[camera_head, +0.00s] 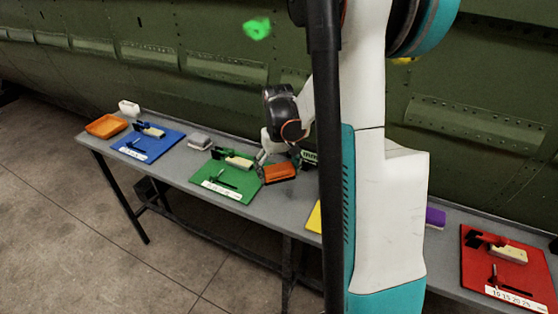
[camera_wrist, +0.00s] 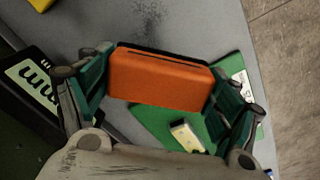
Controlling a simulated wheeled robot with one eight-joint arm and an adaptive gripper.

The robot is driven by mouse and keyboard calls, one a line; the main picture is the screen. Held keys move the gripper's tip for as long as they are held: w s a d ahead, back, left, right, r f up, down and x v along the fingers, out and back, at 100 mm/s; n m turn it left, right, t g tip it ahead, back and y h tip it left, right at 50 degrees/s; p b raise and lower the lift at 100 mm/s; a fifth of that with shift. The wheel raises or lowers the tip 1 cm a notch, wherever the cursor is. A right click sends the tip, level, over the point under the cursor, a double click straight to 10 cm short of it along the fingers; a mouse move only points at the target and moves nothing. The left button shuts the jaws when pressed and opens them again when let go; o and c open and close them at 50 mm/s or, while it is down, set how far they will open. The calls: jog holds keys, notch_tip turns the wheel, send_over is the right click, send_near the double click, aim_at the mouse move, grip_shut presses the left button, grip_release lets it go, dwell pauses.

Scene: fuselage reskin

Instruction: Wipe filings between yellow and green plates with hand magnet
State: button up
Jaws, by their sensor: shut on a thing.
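My gripper (camera_head: 279,168) is shut on the orange hand magnet (camera_wrist: 160,80), a block with a dark edge strip, gripped at its two ends. In the head view the magnet (camera_head: 280,173) appears by the right edge of the green plate (camera_head: 222,185); I cannot tell whether it touches the bench. A dark speckled patch of filings (camera_wrist: 149,12) lies on grey bench beyond the magnet in the wrist view, between the yellow plate (camera_wrist: 40,4) and the green plate (camera_wrist: 160,122). In the head view the yellow plate (camera_head: 314,219) is mostly hidden behind my own body.
A black box with a green label (camera_wrist: 34,80) stands left in the wrist view. The green plate carries tools and a pale block (camera_wrist: 187,136). A blue plate (camera_head: 145,152), an orange tray (camera_head: 106,126) and a red plate (camera_head: 473,250) share the bench. The green fuselage wall rises behind.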

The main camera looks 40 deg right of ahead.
aim_at(278, 168)
jog(key=shift+r+p, duration=0.85)
jog(key=shift+r, duration=0.8)
jog(key=shift+a+f+p, duration=0.1)
jog(key=shift+f+p, duration=0.05)
jog(key=shift+p, duration=0.4)
